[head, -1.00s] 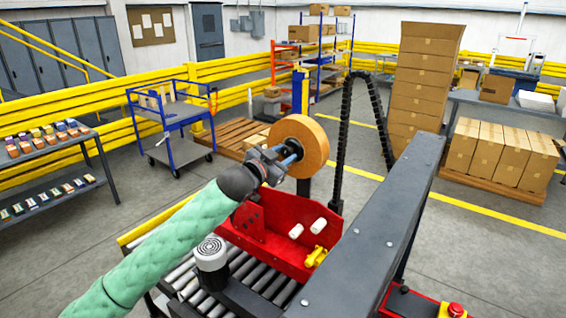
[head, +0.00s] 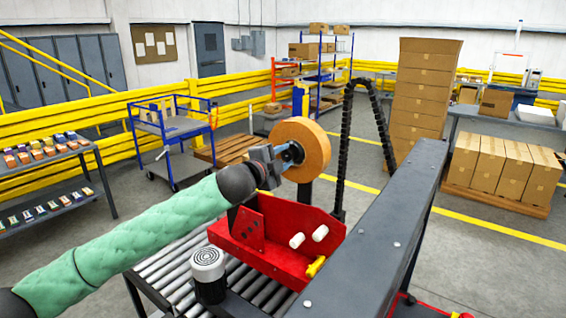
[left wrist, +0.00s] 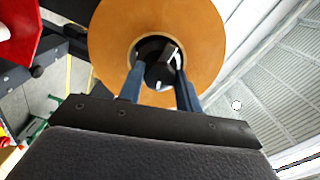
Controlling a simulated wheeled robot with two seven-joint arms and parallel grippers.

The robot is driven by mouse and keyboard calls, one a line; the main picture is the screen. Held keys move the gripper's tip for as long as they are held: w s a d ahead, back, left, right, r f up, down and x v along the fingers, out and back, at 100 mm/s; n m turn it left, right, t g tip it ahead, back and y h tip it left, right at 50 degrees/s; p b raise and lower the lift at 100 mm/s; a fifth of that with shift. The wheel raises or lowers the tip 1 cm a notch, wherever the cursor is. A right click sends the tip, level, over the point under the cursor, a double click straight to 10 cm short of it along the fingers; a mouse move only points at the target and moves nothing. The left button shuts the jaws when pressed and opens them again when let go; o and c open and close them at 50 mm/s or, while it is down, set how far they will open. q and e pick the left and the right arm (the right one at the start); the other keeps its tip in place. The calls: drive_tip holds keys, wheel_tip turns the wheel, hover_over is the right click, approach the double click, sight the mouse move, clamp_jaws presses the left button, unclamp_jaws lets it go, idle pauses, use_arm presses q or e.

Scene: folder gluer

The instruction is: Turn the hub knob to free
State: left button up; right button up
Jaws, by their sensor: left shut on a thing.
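The hub knob (left wrist: 158,72) is black with a white mark and sits in the centre of an orange-brown tape roll (left wrist: 108,40). In the head view the roll (head: 313,142) stands upright above the red machine head, and the knob is mostly hidden by my gripper. My left gripper (head: 288,154) reaches the hub from the left. In the left wrist view its two blue fingers (left wrist: 160,82) lie on either side of the knob, shut on it. My right gripper is not in view.
The red tape head (head: 265,235) with white rollers stands below the roll, over a roller conveyor (head: 165,262). A dark grey beam (head: 385,230) runs along the right. A black cable chain (head: 347,140) rises behind the roll. A blue cart (head: 170,130) stands farther left.

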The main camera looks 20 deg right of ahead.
use_arm(q)
drive_tip(key=shift+f+m+b, duration=0.1)
drive_tip(key=shift+m+b, duration=0.25)
drive_tip(key=shift+m, duration=1.15)
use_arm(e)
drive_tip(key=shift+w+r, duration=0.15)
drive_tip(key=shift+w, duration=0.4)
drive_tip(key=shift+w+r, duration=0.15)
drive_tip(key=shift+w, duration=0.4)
use_arm(q)
drive_tip(key=shift+s+d, duration=0.1)
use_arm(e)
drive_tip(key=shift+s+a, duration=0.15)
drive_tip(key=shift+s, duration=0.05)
use_arm(q)
drive_tip(key=o, duration=0.9)
drive_tip(key=shift+o, duration=0.2)
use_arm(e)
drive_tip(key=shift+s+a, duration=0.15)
use_arm(q)
drive_tip(key=shift+s+a, duration=0.15)
drive_tip(key=shift+a, duration=0.15)
drive_tip(key=b+v, duration=0.3)
drive_tip(key=v, duration=0.4)
drive_tip(key=shift+s, duration=0.15)
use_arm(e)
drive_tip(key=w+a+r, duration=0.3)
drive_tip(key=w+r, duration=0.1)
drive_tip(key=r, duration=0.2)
